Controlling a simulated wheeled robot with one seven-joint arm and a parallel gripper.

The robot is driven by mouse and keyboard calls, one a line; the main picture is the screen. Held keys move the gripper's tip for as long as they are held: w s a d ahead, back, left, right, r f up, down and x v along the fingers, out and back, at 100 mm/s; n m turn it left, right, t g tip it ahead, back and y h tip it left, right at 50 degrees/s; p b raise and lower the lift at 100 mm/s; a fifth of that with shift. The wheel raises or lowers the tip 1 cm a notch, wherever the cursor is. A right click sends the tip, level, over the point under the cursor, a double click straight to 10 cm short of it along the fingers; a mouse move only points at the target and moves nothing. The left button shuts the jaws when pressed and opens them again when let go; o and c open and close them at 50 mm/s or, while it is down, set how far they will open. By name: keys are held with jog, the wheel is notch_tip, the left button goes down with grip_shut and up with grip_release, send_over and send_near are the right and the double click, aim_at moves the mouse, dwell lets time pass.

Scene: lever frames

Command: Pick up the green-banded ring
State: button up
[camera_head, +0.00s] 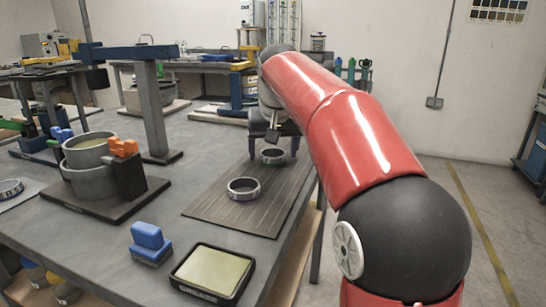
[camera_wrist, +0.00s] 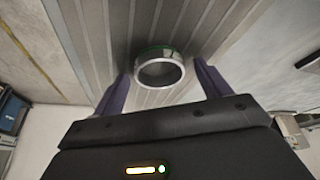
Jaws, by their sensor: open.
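The green-banded ring (camera_wrist: 160,85) is a silver ring with a green strip along its far edge. It lies on the grey ribbed mat (camera_wrist: 110,30) in the wrist view. In the head view a ring (camera_head: 273,161) at the far end of the mat (camera_head: 215,212) sits below my gripper (camera_head: 273,147); its band colour is too small to tell there. My gripper (camera_wrist: 164,88) is open. Its two purple fingers stand on either side of the ring in the wrist view, with a gap on each side. I cannot tell the exact fingertip height.
A second silver ring (camera_head: 243,195) lies nearer on the mat. A blue block (camera_head: 148,240) and a black-framed tray (camera_head: 182,282) stand at the front of the grey table. A round pot fixture (camera_head: 90,183) and a grey post (camera_head: 152,110) stand left.

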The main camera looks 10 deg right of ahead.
jog(key=c, duration=1.1)
jog(key=shift+r, duration=0.2)
